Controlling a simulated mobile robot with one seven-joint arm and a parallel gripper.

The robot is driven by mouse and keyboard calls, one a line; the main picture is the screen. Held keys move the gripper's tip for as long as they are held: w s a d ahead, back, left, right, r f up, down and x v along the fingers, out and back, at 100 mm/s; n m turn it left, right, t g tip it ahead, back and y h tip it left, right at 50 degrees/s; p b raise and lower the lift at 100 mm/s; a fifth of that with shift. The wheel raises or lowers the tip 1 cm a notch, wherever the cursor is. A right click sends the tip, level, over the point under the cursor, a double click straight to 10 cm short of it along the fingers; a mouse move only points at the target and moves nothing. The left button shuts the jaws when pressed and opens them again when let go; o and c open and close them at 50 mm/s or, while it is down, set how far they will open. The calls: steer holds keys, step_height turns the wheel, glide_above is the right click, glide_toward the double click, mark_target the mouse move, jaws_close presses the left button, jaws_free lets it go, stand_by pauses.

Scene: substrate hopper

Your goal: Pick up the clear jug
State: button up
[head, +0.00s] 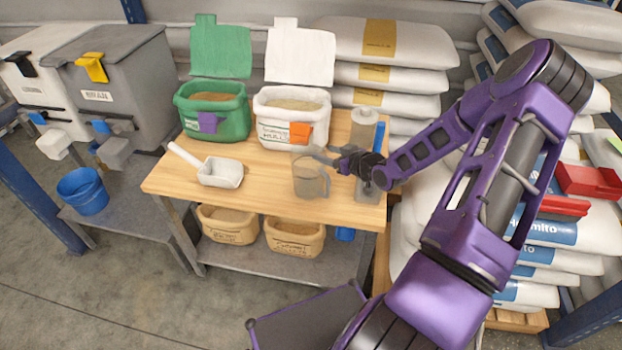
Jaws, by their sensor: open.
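The clear jug (309,180) stands upright on the right half of the wooden table (258,207). It is see-through, and its handle side faces right. My gripper (328,158) reaches in from the right, with its fingers pointing left at the jug's upper right side. It is open. The fingers overlap the jug's rim and upper wall in the head view. I cannot tell whether they touch it or are around its handle.
A white scoop (219,174) lies left of the jug. A green bin (214,118) and a white bin (285,121), lids raised, stand behind. A grey container (362,128) and blue item stand near my gripper. Stacked sacks (395,50) are behind. The table's front middle is clear.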

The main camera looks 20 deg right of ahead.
steer(key=shift+c, duration=0.4)
jaws_close()
steer(key=shift+s+f, duration=0.2)
stand_by(0.8)
